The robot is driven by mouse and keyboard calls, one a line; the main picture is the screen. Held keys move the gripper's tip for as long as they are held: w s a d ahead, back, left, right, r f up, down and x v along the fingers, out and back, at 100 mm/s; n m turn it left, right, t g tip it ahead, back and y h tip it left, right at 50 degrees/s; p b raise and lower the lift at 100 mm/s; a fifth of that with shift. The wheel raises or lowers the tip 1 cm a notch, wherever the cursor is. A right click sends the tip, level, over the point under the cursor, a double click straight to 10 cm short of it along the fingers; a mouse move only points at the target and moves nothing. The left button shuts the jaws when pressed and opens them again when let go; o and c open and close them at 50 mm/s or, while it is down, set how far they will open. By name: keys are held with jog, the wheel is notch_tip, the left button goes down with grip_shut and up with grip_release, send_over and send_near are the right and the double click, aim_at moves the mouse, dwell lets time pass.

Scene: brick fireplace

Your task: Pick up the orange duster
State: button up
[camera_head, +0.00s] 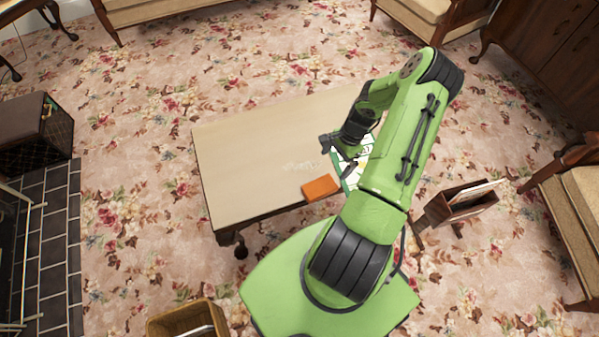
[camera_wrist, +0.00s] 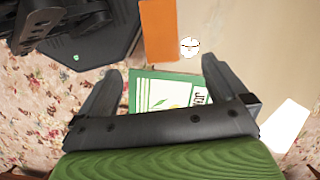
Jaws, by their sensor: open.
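The orange duster (camera_head: 320,187) is a small flat-looking block lying on the table near its front edge. It also shows at the top of the wrist view (camera_wrist: 158,30). My gripper (camera_head: 341,161) is above the table, beyond the duster in the head view. In the wrist view its two fingers (camera_wrist: 163,82) are spread apart with nothing held between them. A green and white printed item (camera_wrist: 165,92) lies below the fingers, and the duster is apart from them, past their tips.
The low table (camera_head: 245,150) is bare on its left side. A small round white item (camera_wrist: 189,46) sits beside the duster. A wooden rack (camera_head: 465,203) stands right of my arm, and a basket (camera_head: 185,318) is at the bottom left.

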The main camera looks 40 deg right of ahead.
jog(key=m, duration=0.1)
jog(key=b, duration=0.3)
send_over(321, 186)
jog(key=d, duration=0.2)
jog(key=f, duration=0.9)
jog(key=shift+s+a+f, duration=0.1)
jog(key=shift+s+a, duration=0.05)
jog(key=shift+a, duration=0.05)
jog(key=b+x, duration=0.2)
jog(key=x, duration=0.3)
jog(key=shift+f, duration=0.15)
jog(key=shift+c, duration=0.2)
jog(key=c, duration=1)
